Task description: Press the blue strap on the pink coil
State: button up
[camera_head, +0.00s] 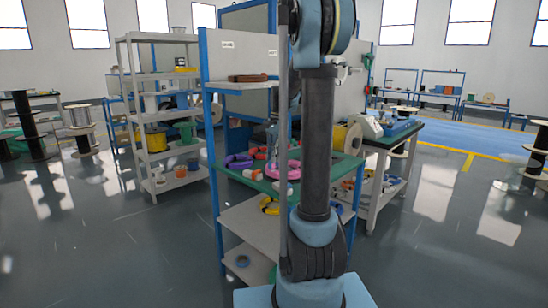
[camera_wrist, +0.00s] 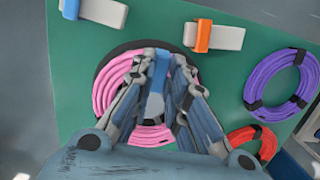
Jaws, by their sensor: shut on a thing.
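The pink coil (camera_wrist: 107,92) lies on a black round base on the green tabletop, in the middle of the wrist view. In the head view the pink coil (camera_head: 268,171) is partly hidden behind my arm. My gripper (camera_wrist: 157,80) is over the coil, its fingers closed in on the blue strap (camera_wrist: 158,75). The strap runs between the fingers, at the coil's upper right part. The fingers hide part of the coil, and whether the strap touches the coil is hard to tell.
A purple coil (camera_wrist: 262,75) and a red coil (camera_wrist: 266,139) lie to the right on the green tabletop (camera_wrist: 75,60). White blocks with an orange strap (camera_wrist: 203,36) and a blue strap (camera_wrist: 71,9) lie along the far edge. Blue shelf posts (camera_head: 206,100) flank the bench.

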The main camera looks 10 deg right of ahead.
aim_at(273, 168)
jog(key=shift+f, duration=0.25)
dwell(0.4)
jog(key=shift+f, duration=1.15)
jog(key=shift+f, duration=0.65)
dwell(1.1)
jog(key=o, duration=0.9)
jog(key=shift+r, duration=0.1)
notch_tip(273, 168, up, 8)
dwell(0.3)
dwell(0.9)
